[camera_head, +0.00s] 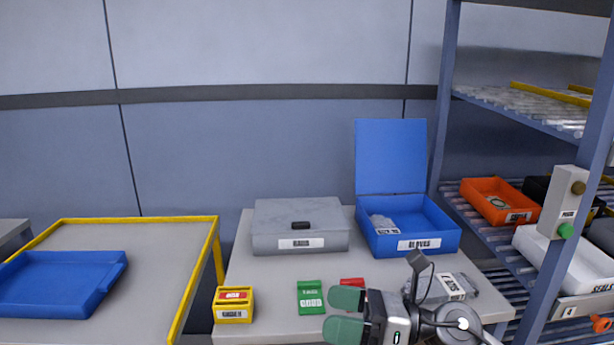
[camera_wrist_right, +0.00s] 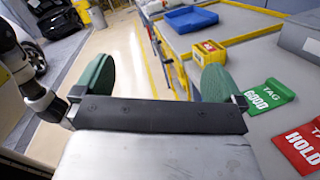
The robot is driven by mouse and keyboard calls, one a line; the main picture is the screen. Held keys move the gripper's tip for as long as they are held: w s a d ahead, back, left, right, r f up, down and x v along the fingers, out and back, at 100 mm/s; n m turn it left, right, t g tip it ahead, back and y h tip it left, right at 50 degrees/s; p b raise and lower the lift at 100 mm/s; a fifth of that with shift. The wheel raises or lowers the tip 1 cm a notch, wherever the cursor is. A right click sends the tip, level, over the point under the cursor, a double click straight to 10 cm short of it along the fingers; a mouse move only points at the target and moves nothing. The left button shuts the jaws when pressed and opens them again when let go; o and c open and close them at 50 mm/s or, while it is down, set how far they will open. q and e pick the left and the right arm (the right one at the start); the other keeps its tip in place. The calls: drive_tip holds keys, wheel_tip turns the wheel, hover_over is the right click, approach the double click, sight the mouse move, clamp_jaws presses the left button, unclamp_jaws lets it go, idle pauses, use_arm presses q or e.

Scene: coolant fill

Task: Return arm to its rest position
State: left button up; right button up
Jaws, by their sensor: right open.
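My right gripper (camera_head: 346,314) comes in at the lower right of the head view, over the front of the grey table (camera_head: 268,300). Its two green fingers are apart with nothing between them. In the right wrist view the gripper (camera_wrist_right: 150,78) shows its green fingers spread wide, with floor and the table's edge beyond. My left gripper is not in view.
On the table are a yellow box (camera_head: 233,305), a green tag (camera_head: 310,297), a partly hidden red tag (camera_wrist_right: 300,145), a closed grey case (camera_head: 298,225) and an open blue box (camera_head: 430,222). A rack (camera_head: 550,255) with bins stands right; a blue tray (camera_head: 60,282) lies left.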

drive_tip(key=w+d+f+m+t+h, duration=0.1)
drive_tip(key=d+m+t+h, duration=0.25)
drive_tip(key=m+t, duration=0.65)
drive_tip(key=d+m+t+h, duration=0.35)
drive_tip(key=m+t, duration=0.35)
drive_tip(key=m, duration=0.7)
drive_tip(key=s+d+f+m+g+h, duration=0.35)
drive_tip(key=f+m+h, duration=0.25)
drive_tip(key=f+m, duration=0.2)
drive_tip(key=s+d+f+m+g+h, duration=0.2)
drive_tip(key=d+f+m+g+h, duration=0.15)
drive_tip(key=f+m+h, duration=0.35)
drive_tip(key=s+d+f+m+g+y, duration=0.1)
drive_tip(key=s+f+m+g, duration=0.35)
drive_tip(key=s, duration=0.45)
drive_tip(key=s+d+f+m+g, duration=0.1)
drive_tip(key=s+f+m+g, duration=0.2)
drive_tip(key=s+f+g, duration=0.45)
drive_tip(key=s+f+t+p, duration=0.1)
drive_tip(key=s+f+p, duration=0.2)
drive_tip(key=f, duration=2)
drive_tip(key=s+d+f+g+p, duration=0.1)
drive_tip(key=s+d+f, duration=0.1)
drive_tip(key=s+f, duration=1.1)
drive_tip(key=s, duration=0.3)
drive_tip(key=shift+d+f+n+p, duration=0.25)
drive_tip(key=shift+d+n+p, duration=0.05)
drive_tip(key=shift+n+p, duration=0.05)
